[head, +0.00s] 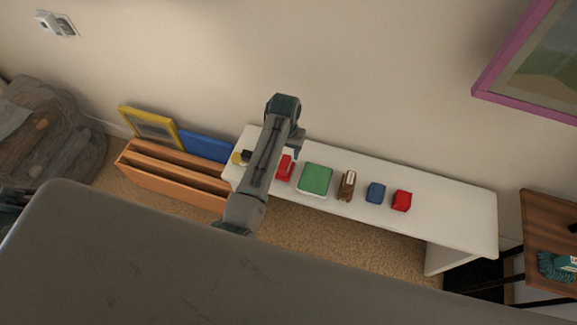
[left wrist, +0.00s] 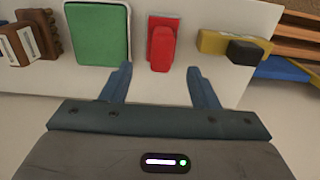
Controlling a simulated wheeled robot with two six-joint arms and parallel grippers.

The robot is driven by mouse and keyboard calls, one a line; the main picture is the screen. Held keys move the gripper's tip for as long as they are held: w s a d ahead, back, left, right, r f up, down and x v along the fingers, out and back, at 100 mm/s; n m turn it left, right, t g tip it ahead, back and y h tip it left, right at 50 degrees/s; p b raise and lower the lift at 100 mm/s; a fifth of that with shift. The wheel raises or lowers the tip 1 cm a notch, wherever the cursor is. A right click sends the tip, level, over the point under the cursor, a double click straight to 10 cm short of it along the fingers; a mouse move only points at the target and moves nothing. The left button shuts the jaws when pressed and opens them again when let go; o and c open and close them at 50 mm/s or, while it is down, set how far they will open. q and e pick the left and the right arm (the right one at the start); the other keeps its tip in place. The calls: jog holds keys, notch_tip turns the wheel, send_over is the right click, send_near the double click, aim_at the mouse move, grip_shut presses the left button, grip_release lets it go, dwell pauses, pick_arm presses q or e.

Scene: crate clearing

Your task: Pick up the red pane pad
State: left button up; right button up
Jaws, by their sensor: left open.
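The red pane pad (head: 285,168) lies on the white bench, between a yellow-and-black item and a green pad. In the left wrist view the red pad (left wrist: 162,46) sits just beyond my left gripper (left wrist: 159,72), lined up with the gap between its fingers. My left gripper (head: 299,146) is open, with nothing between its fingers; in the head view its arm hides part of the bench beside the red pad. My right gripper is not in view.
The white bench (head: 455,222) also holds the green pad (head: 315,180), a brown brush-like item (head: 347,186), a blue block (head: 376,193), a second red block (head: 402,201) and the yellow-and-black item (left wrist: 235,47). An orange rack (head: 170,188) stands left of the bench.

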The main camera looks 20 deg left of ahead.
aim_at(285, 161)
pick_arm(q)
notch_tip(285, 161, down, 4)
jog(key=shift+d, duration=0.1)
jog(key=shift+f, duration=0.55)
jog(key=f, duration=0.4)
jog(key=shift+w+a+f, duration=0.2)
jog(key=shift+a+f, duration=0.05)
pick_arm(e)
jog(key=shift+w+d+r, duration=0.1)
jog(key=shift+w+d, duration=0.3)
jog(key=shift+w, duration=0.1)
pick_arm(q)
jog(key=c, duration=1.1)
jog(key=shift+c, duration=0.2)
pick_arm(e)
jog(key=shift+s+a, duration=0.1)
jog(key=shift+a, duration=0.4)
